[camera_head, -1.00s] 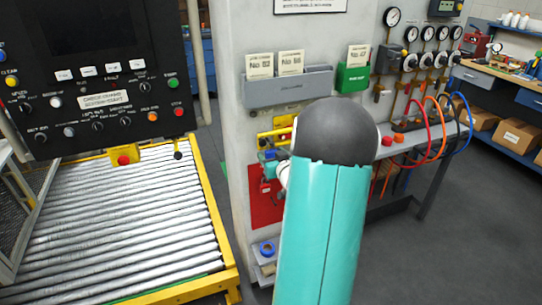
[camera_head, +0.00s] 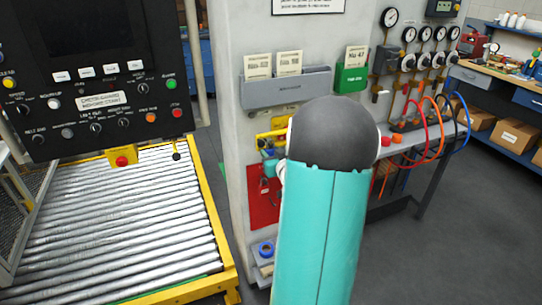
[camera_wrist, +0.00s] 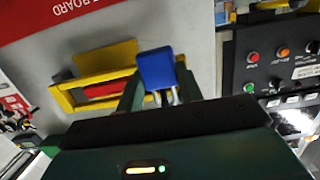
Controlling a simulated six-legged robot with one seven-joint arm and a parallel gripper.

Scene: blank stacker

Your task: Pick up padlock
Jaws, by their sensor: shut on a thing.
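A blue padlock (camera_wrist: 157,68) with a metal shackle sits between the two dark green fingers of my gripper (camera_wrist: 160,78) in the wrist view. The fingers are shut on it, with the shackle towards my palm. Right beside it is a yellow holder (camera_wrist: 105,56) with a red piece inside. I cannot tell whether the padlock still touches the holder or wall. In the head view, my teal arm and its dark joint hide most of the gripper and the padlock.
A red board (camera_head: 262,205) with small hanging items is on the grey panel (camera_head: 232,140). A black control console (camera_head: 100,75) stands over a roller conveyor (camera_head: 120,225) at left. Gauges and coloured hoses (camera_head: 435,130) line the right. Grey floor is open at lower right.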

